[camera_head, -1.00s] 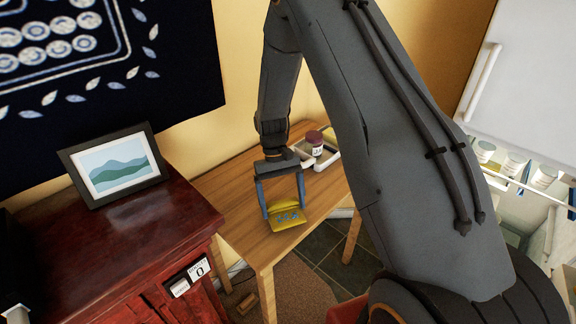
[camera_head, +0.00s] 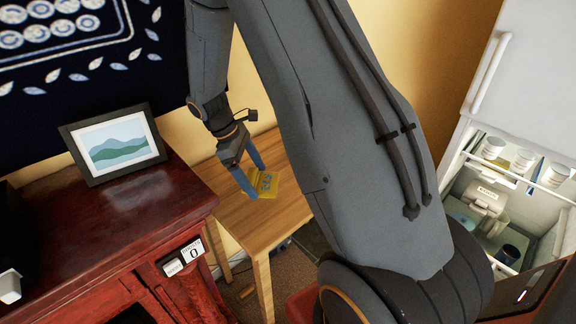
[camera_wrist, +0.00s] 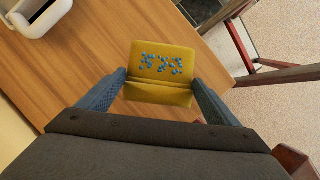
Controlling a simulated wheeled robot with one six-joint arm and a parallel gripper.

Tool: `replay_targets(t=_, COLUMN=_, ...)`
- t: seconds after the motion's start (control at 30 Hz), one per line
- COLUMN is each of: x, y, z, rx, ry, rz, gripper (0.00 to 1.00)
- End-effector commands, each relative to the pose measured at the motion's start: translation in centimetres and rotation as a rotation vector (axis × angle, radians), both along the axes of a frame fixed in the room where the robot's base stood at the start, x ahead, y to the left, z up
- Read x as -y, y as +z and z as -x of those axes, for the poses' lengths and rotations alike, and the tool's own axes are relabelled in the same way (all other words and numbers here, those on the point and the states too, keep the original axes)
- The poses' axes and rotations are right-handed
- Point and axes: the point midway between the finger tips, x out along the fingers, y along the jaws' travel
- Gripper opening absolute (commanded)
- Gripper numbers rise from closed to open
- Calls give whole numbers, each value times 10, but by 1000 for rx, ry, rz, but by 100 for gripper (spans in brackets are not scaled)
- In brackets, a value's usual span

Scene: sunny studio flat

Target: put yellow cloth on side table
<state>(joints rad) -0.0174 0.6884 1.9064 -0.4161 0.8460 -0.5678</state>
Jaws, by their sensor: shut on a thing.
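The yellow cloth (camera_head: 265,183), folded and with a blue dotted pattern, is held between the blue fingers of my gripper (camera_head: 255,182). In the wrist view the cloth (camera_wrist: 162,62) spans the gap between both fingers (camera_wrist: 160,88). The wooden side table (camera_head: 258,226) lies beneath it, and its top also shows in the wrist view (camera_wrist: 75,75). The cloth is over the tabletop; I cannot tell whether it touches the wood. My arm hides the table's right part in the head view.
A white tray (camera_wrist: 40,14) stands on the table at the wrist view's upper left. A dark red cabinet (camera_head: 120,225) with a picture frame (camera_head: 113,146) stands left of the table. An open fridge (camera_head: 510,170) is at right.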

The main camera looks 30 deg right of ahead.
Motion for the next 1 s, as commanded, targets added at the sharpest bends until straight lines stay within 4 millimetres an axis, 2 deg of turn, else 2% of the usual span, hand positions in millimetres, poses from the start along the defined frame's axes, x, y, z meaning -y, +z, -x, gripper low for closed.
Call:
replay_targets(t=0.1, x=13, y=15, z=-2, rx=2, ry=244, rz=0, gripper=64)
replay_targets(t=0.3, x=21, y=24, z=-4, rx=-2, ry=447, rz=-1, gripper=64)
replay_targets(t=0.6, x=22, y=-18, z=-4, rx=-4, ry=464, rz=-3, gripper=64)
replay_targets(t=0.83, x=22, y=-36, z=-4, rx=-3, ry=461, rz=-2, gripper=64)
replay_targets(t=1.0, x=22, y=-58, z=-4, rx=-4, ry=461, rz=-3, gripper=64)
